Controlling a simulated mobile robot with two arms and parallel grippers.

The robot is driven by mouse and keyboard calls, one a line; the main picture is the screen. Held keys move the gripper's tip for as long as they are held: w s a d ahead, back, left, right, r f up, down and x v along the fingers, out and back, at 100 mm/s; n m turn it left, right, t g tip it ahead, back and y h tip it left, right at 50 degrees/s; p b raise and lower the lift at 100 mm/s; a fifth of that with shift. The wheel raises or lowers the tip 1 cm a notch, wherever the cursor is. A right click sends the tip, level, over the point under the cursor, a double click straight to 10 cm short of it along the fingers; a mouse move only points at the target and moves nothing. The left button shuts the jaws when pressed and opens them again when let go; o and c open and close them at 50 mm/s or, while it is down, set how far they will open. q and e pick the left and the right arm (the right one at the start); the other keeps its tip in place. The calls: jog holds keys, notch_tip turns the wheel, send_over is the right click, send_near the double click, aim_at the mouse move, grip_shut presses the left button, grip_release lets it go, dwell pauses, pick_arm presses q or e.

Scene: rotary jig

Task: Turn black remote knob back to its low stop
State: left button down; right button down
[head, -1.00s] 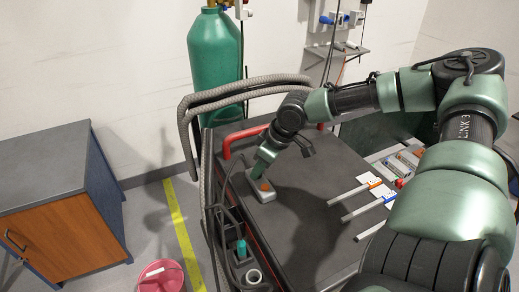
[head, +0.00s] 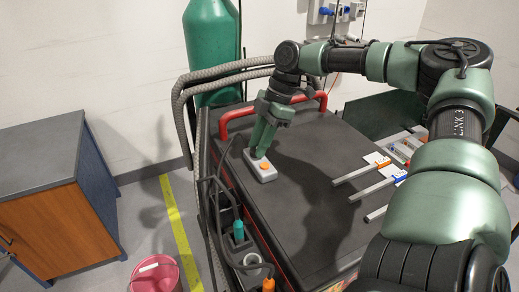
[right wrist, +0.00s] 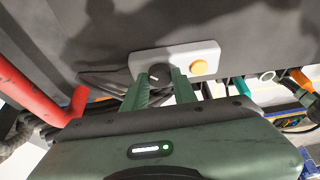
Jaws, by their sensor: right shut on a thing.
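The remote is a light grey box (head: 262,170) lying on the dark cart top, with an orange button (head: 264,166) at its near end. In the right wrist view the same grey box (right wrist: 208,52) shows the orange button (right wrist: 198,68) and the black knob (right wrist: 159,73) with a pale pointer mark. My right gripper (right wrist: 160,80) is shut on the black knob, one finger on each side of it. In the head view my right gripper (head: 258,152) comes down on the box's far end and hides the knob. My left gripper is out of view.
A red handle rail (head: 240,114) stands at the cart's far edge, close to my right wrist. Grey hoses and a green cylinder (head: 212,50) are behind. Several rods (head: 362,174) lie at the right. The cart top (head: 310,215) near the box is clear.

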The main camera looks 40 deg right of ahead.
jog(key=n, duration=0.2)
jog(key=n+g+b, duration=0.1)
jog(key=shift+w+f+n+g, duration=0.1)
jog(key=shift+f+n+g, duration=0.05)
jog(key=shift+n+g, duration=0.2)
jog(key=n+g, duration=0.1)
jog(key=n, duration=0.4)
jog(key=shift+w+g, duration=0.2)
jog(key=shift+g, duration=0.15)
jog(key=shift+n, duration=0.25)
jog(key=shift+h, duration=0.3)
jog(key=c, duration=1.1)
grip_release()
jog(key=b+v, duration=0.1)
jog(key=v, duration=0.7)
